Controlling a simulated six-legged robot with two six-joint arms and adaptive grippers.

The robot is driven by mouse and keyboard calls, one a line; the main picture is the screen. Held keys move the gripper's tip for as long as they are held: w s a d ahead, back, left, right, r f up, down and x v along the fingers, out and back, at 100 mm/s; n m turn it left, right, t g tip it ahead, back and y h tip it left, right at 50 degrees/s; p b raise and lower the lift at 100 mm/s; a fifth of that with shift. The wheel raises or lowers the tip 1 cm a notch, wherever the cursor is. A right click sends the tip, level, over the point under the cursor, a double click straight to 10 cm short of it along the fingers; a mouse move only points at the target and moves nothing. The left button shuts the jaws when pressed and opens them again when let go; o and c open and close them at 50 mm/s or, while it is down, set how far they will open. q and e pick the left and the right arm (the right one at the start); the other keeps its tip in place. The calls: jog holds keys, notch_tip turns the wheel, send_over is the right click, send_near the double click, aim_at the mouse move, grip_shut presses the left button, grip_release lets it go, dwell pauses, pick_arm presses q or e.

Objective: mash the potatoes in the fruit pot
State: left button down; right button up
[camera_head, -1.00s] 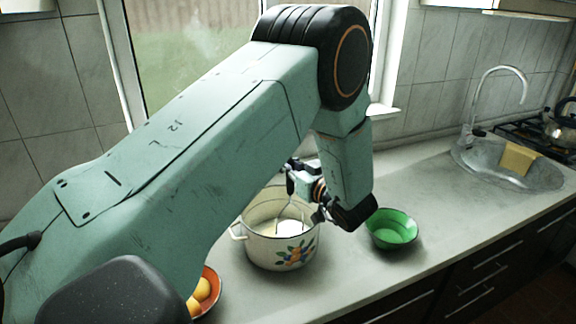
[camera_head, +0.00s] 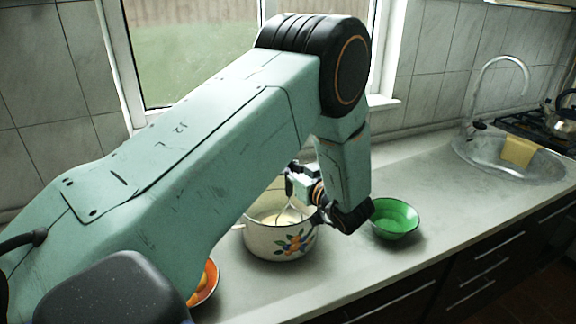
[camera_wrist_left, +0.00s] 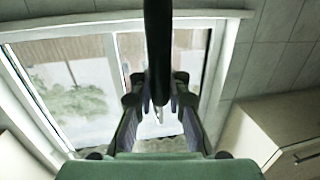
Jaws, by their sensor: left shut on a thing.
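The fruit pot (camera_head: 284,243), cream enamel with a painted fruit motif, stands on the counter in the head view. Pale potato (camera_head: 268,217) shows inside it; its texture is too small to tell. My left gripper (camera_head: 300,180) is above the pot's right side, shut on a masher whose thin metal wires (camera_head: 283,207) reach down into the pot. The masher's dark handle (camera_wrist_left: 158,45) stands between the fingers in the left wrist view. My arm hides part of the pot's back and left. My right gripper is not in view.
A green bowl (camera_head: 396,219) stands right of the pot. An orange-red bowl (camera_head: 208,289) with yellow contents is partly hidden under my arm. A sink (camera_head: 490,160) with a yellow cloth (camera_head: 518,151) lies at the right. The counter between bowl and sink is clear.

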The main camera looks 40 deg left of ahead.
aim_at(290, 158)
pick_arm(q)
jog(key=shift+f+b, duration=0.35)
jog(key=shift+f, duration=0.35)
dwell(0.5)
jog(key=shift+r, duration=0.2)
jog(key=shift+r+p, duration=0.5)
jog(key=shift+p, duration=0.05)
notch_tip(290, 158, up, 3)
jog(key=shift+p, duration=1.15)
jog(key=shift+r+p, duration=0.6)
jog(key=shift+r, duration=0.1)
